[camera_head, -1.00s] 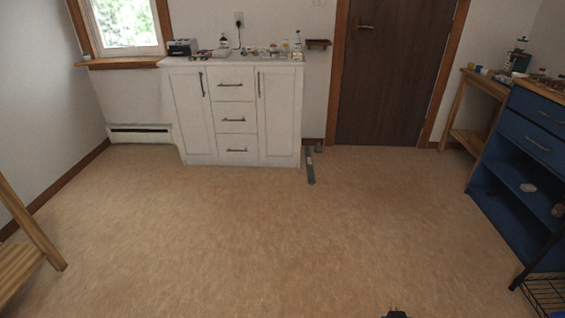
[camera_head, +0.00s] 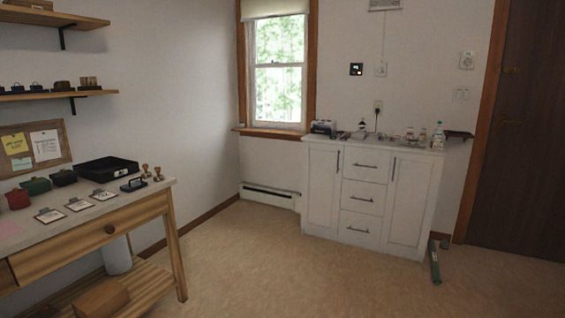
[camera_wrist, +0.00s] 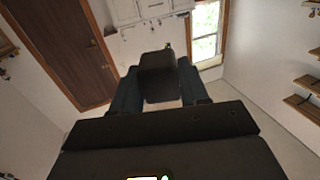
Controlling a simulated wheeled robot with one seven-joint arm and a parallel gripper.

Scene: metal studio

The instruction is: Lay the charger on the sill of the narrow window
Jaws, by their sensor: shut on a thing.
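The narrow window (camera_head: 279,72) stands in the back wall in the head view, left of the white cabinet. Its wooden sill (camera_head: 272,133) runs under the glass, and its visible part looks bare. The window also shows in the wrist view (camera_wrist: 206,32), where the room appears upside down. My gripper (camera_wrist: 159,92) is shut on a dark, blocky thing, the charger (camera_wrist: 158,75), which sits between the two fingers. The charger's finer details are too dark to make out. My gripper is not in the head view, and is well away from the sill.
The white cabinet (camera_head: 366,198) bears several small items and stands right of the window. A wooden workbench (camera_head: 100,235) with stamps and boxes is at the left. A low heater (camera_head: 269,194) is under the window. The floor (camera_head: 290,275) between is clear.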

